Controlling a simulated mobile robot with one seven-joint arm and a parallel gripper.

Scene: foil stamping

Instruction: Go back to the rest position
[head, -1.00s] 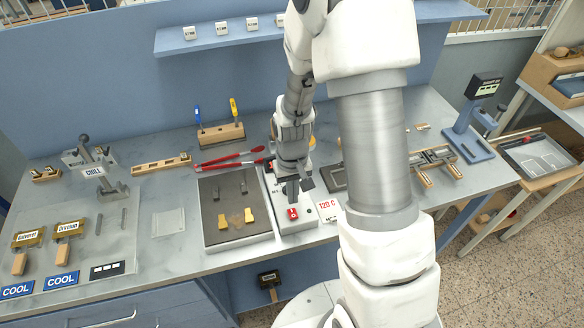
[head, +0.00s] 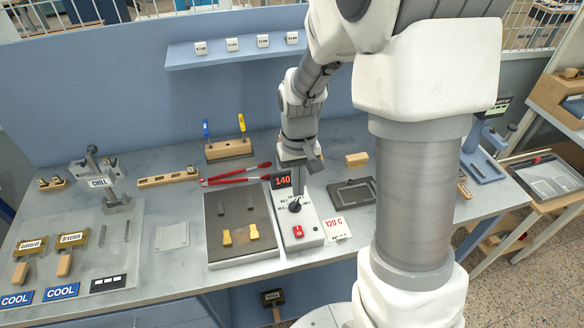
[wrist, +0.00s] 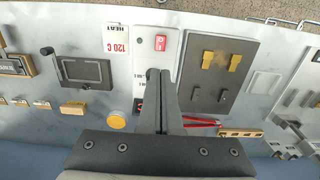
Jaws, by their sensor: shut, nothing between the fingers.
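My gripper (head: 299,184) is shut and empty. It hangs above the back part of the white hotplate controller (head: 311,222), near its red display (head: 281,181) reading 140. In the wrist view the two fingers (wrist: 158,76) lie together in front of the controller, hiding its middle. The black knob (head: 295,206) and the red switch (head: 298,231) show below the gripper in the head view; the switch also shows in the wrist view (wrist: 161,43). My arm covers much of the right side of the head view.
The dark hotplate (head: 238,208) with two yellow pieces is left of the controller. Red tongs (head: 236,174) and a wooden tool holder (head: 228,149) lie behind. A 120 C card (head: 336,229) and a dark framed tray (head: 353,195) are to the right. A shelf (head: 235,52) hangs behind.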

